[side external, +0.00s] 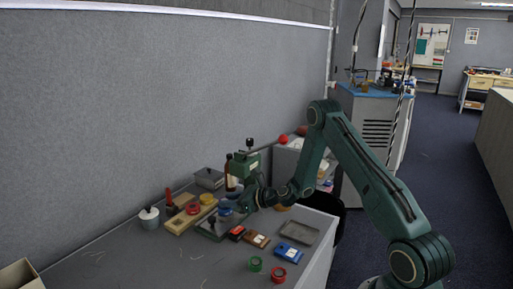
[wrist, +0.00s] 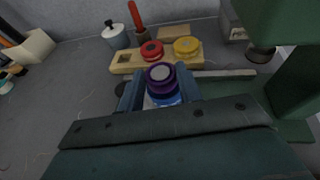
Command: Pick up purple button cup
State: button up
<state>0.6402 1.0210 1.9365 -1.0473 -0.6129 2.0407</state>
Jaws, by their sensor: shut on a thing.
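The purple button cup (wrist: 161,76) has a pale round centre and sits between my two fingers in the wrist view. My gripper (wrist: 159,88) is shut on it, one finger at each side. A blue rounded piece (wrist: 166,98) shows just below the purple cup; I cannot tell whether the two touch. In the side view my gripper (side external: 240,200) is low over the table, in front of the green press, and the purple cup is hard to make out there.
A wooden block (wrist: 125,63) behind holds a red cup (wrist: 152,50) and a yellow cup (wrist: 186,46). A green press (side external: 243,165) stands close by. A green ring (side external: 255,264), a red ring (side external: 279,275) and a grey tray (side external: 299,232) lie toward the near edge.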

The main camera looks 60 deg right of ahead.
notch_tip(320, 180, up, 9)
dwell(0.5)
jog(key=shift+a, duration=0.1)
dwell(0.5)
jog(key=s+a+r, duration=0.2)
jog(key=s+a, duration=0.2)
jog(key=a, duration=0.4)
jog(key=s+a+r+n+y, duration=0.1)
jog(key=s+a+r, duration=0.2)
jog(key=a, duration=0.5)
jog(key=shift+s+a+r, duration=0.2)
jog(key=shift+s, duration=0.3)
